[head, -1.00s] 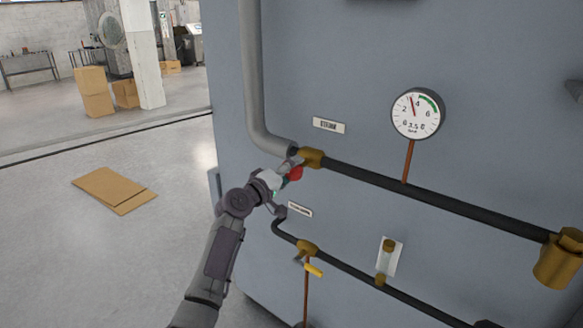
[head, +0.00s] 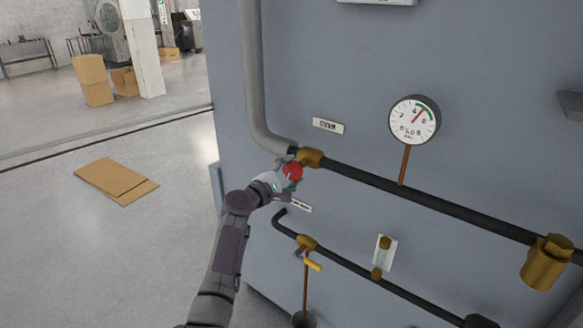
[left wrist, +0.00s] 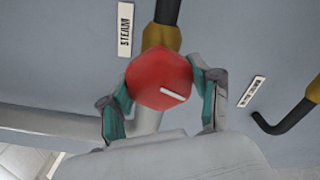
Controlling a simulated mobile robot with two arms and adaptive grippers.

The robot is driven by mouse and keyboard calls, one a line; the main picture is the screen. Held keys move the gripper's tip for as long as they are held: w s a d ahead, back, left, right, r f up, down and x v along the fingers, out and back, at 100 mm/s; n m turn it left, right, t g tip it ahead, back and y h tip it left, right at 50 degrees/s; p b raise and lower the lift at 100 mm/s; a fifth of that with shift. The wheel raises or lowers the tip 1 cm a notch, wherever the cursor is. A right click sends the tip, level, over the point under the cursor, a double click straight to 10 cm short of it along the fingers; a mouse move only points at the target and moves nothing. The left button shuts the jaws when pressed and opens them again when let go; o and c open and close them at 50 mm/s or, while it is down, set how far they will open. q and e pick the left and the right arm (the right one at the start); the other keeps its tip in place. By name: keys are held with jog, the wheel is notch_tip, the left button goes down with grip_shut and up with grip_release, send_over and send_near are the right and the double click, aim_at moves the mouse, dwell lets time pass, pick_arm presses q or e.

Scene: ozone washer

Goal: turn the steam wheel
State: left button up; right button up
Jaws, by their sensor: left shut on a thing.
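The steam wheel (head: 292,171) is a small red knob on a brass valve (head: 311,157) in the upper pipe. In the left wrist view the red wheel (left wrist: 160,78) fills the middle and has a white mark on its face, tilted down to the right. My left gripper (head: 284,176) is shut on the wheel, with one teal-padded finger on each side of it in the left wrist view (left wrist: 163,90). A label reading STEAM (left wrist: 125,30) is beside the valve. My right gripper is not in view.
A round gauge (head: 414,120) stands above the upper pipe, its needle pointing up and right. A brass fitting (head: 547,262) is at the right. Flat cardboard (head: 117,181) lies on the open floor.

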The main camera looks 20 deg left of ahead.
pick_arm(q)
jog(key=shift+f+n, duration=0.1)
jog(key=shift+n, duration=0.5)
jog(key=shift+p, duration=0.35)
jog(key=o, duration=1.2)
jog(key=shift+c, duration=0.2)
jog(key=v, duration=1.2)
